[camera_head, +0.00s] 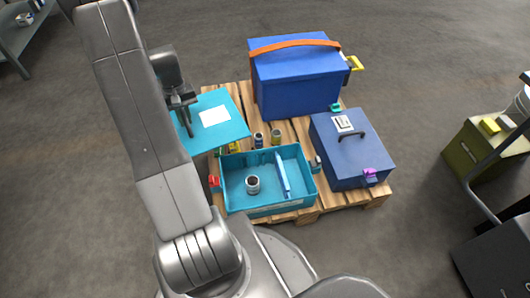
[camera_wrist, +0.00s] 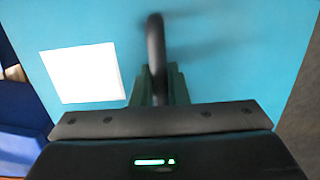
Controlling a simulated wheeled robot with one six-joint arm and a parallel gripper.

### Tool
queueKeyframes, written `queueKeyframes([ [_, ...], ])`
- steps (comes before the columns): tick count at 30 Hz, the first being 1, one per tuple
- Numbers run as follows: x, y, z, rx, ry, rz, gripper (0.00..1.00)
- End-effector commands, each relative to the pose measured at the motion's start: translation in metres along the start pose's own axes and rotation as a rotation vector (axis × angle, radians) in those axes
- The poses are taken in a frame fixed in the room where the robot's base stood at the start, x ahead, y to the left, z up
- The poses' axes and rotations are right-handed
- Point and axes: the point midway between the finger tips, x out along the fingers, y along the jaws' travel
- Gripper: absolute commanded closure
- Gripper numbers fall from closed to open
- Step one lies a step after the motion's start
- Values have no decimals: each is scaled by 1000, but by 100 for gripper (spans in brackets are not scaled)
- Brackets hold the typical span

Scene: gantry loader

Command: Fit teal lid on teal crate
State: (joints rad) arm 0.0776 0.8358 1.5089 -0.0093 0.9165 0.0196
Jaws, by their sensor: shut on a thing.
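The teal lid (camera_head: 224,132) is a flat panel with a white label, held in the air above the left back part of the pallet. My gripper (camera_head: 184,103) is at its left side, shut on the lid's dark handle. In the wrist view, the handle (camera_wrist: 156,50) stands between my gripper's fingers (camera_wrist: 160,85), with the teal lid (camera_wrist: 215,50) filling the background. The teal crate (camera_head: 268,208) sits open on the pallet, in front and to the right of the lid. A small can (camera_head: 253,184) and a light blue long item (camera_head: 282,175) are inside it.
A wooden pallet (camera_head: 305,216) carries a blue box (camera_head: 297,85) with an orange strap and a dark blue lidded box (camera_head: 350,155) right of the crate. Small cans (camera_head: 276,136) stand behind the crate. An olive bin (camera_head: 480,155) is at right.

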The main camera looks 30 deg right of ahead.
Motion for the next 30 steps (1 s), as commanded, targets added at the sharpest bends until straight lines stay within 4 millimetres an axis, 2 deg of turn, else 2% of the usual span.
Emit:
queueKeyframes([
  [1,13,23,5,26,-5,-2,100],
  [6,55,85,25,79,-7,-7,100],
  [12,103,150,63,140,-8,-17,100],
  [15,124,176,84,165,-8,-22,100],
  [18,142,195,103,187,-6,-28,100],
  [22,158,210,122,205,-5,-33,100],
  [30,170,219,133,215,-2,-35,100],
])
